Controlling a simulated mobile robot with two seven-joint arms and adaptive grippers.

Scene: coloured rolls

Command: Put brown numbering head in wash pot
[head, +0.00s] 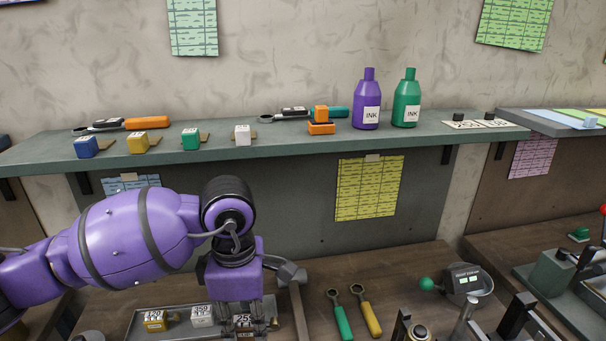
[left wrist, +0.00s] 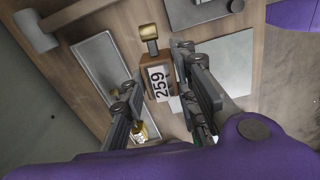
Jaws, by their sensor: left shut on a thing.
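My left gripper (head: 246,326) is low over the bench in the head view. It is shut on the brown numbering head (left wrist: 158,82), a brown block with a white face of digits and a brass knob. In the left wrist view the block sits between the two fingers. In the head view the numbering head (head: 244,321) is partly covered by the fingers. I cannot pick out the wash pot for certain; a small round metal cup (head: 418,332) is at the bottom edge. My right gripper is not in view.
A metal tray (head: 139,324) holds a yellow head (head: 155,321) and a white head (head: 202,315). A hammer (head: 296,295), a green wrench (head: 341,316) and a yellow wrench (head: 367,312) lie right of my gripper. The shelf (head: 300,142) carries ink bottles.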

